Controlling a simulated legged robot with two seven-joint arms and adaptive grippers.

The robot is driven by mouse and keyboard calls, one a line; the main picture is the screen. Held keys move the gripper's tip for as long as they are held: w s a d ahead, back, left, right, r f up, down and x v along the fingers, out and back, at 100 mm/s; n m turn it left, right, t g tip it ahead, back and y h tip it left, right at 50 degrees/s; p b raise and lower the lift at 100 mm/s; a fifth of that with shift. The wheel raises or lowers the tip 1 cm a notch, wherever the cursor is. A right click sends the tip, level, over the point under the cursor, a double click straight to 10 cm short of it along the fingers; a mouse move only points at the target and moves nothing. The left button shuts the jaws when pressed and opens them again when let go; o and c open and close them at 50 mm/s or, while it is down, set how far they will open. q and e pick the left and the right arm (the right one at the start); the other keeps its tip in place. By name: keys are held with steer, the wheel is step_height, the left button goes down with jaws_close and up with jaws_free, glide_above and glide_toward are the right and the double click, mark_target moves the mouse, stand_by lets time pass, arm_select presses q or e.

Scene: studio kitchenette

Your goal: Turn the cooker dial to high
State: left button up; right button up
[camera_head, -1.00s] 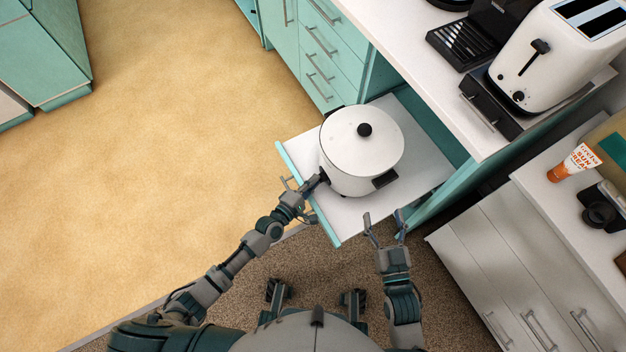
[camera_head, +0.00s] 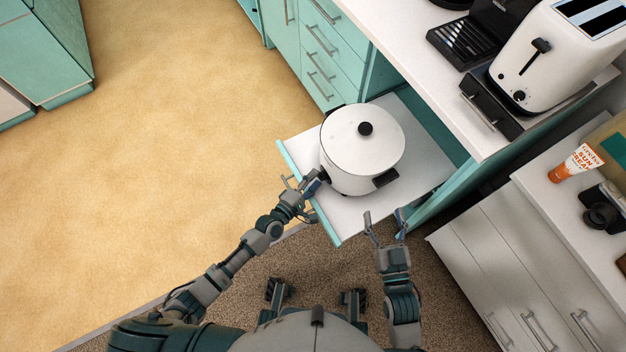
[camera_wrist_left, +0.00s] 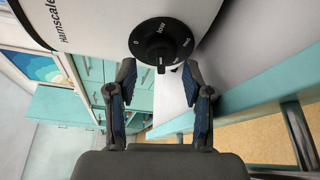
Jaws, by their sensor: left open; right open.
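The cooker (camera_head: 352,165) is a white round pot with a lid and black knob, standing on a pulled-out white shelf (camera_head: 425,150). In the left wrist view, its black dial (camera_wrist_left: 160,43) is on the white wall, with markings around it. My left gripper (camera_head: 306,183) is at the cooker's lower left side. In the wrist view, the left gripper (camera_wrist_left: 160,80) is open, its fingertips just below the dial with a gap between them. The head view hides the dial's face. My right gripper (camera_head: 385,218) is open and empty in front of the shelf's near edge.
A white toaster (camera_head: 545,60) stands on the counter at upper right. A black drip-tray appliance (camera_head: 465,42) is beside it. An orange tube (camera_head: 575,163) and a camera (camera_head: 603,212) are on the lower right cabinet. The floor at left is clear.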

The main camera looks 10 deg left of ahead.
arm_select(q)
steer(key=shift+s+d+f, duration=0.1)
steer(key=shift+s+f, duration=0.05)
steer(key=shift+f, duration=0.1)
steer(key=v, duration=1.2)
steer(key=shift+r, duration=0.2)
